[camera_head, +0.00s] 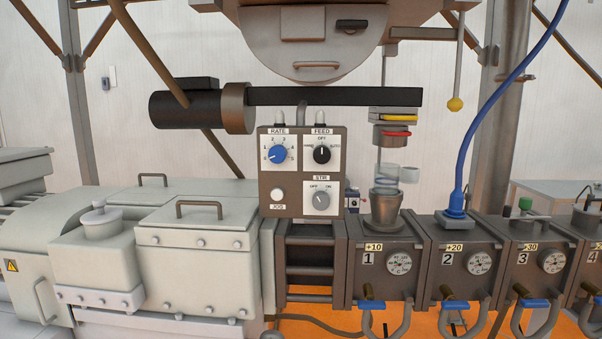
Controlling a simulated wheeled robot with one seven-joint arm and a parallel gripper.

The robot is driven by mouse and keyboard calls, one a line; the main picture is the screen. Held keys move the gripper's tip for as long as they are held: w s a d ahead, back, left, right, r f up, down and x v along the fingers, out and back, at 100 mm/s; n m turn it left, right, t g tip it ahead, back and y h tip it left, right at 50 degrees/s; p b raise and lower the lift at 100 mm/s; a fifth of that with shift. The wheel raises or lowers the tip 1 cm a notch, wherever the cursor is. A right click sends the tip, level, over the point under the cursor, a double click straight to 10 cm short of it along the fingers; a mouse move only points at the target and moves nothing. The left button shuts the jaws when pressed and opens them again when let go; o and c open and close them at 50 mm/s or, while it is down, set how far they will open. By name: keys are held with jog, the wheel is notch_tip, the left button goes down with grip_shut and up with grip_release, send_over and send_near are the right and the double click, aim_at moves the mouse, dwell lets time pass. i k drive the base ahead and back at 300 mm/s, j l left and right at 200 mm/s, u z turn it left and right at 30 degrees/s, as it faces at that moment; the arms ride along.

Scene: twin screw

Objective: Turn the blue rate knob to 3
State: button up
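The blue rate knob (278,154) is at the upper left of a control panel (264,208), under the label RATE. Its pale pointer mark appears to aim to the lower left, near the low end of the scale. The small numbers around it include a 2 and a 3 along the top, but they are hard to read. Nothing touches the knob. My gripper is not in view.
The panel also has a black FEED knob (322,154), a grey STIR knob (321,201) and a white JOG button (277,194). A dark horizontal tube (335,96) passes just above. Numbered barrel blocks (383,284) stand to the right, grey housings (195,228) to the left.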

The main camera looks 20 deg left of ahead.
aim_at(277, 154)
jog(key=j, duration=1.55)
